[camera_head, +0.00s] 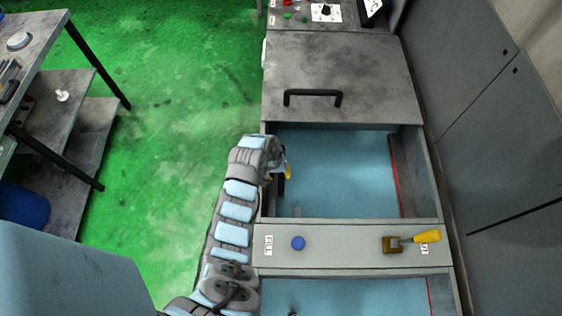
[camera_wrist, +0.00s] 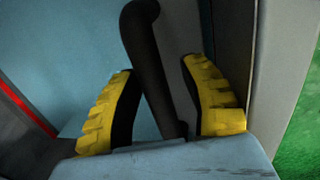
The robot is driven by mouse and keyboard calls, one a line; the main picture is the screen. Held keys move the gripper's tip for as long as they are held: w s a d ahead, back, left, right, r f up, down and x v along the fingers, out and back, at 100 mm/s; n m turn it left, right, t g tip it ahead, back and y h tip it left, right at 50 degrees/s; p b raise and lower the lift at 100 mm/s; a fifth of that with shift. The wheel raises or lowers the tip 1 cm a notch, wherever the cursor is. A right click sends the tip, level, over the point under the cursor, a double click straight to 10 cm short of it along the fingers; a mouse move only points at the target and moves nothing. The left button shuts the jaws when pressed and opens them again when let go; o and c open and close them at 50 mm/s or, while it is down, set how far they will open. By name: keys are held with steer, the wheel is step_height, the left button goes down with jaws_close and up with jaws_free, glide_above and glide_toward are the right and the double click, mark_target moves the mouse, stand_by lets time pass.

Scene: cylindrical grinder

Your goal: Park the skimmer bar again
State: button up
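My gripper (camera_head: 285,172) is at the left wall of the open tank, just inside its rim. In the wrist view my gripper (camera_wrist: 160,75) has its two yellow-padded fingers spread, with gaps beside a dark bar (camera_wrist: 148,55) that passes between them. The bar looks like the skimmer bar and runs slantwise up the picture; its lower end is hidden behind my gripper's body. In the head view a short dark piece (camera_head: 281,186) shows below my gripper, probably the same bar. Any parking place for it cannot be made out.
The open tank (camera_head: 345,170) has a pale blue interior. Behind it is a grey cover with a black handle (camera_head: 313,95). In front, a grey panel carries a blue button (camera_head: 298,243) and a yellow lever (camera_head: 426,237). A workbench (camera_head: 28,38) stands left; green floor (camera_head: 180,90) is free between.

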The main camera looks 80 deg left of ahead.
steer(key=shift+o, duration=0.2)
steer(key=shift+r, duration=0.1)
steer(key=shift+r, duration=0.4)
step_height(320, 180, up, 11)
steer(key=s, duration=0.2)
steer(key=shift+a, duration=0.3)
stand_by(0.4)
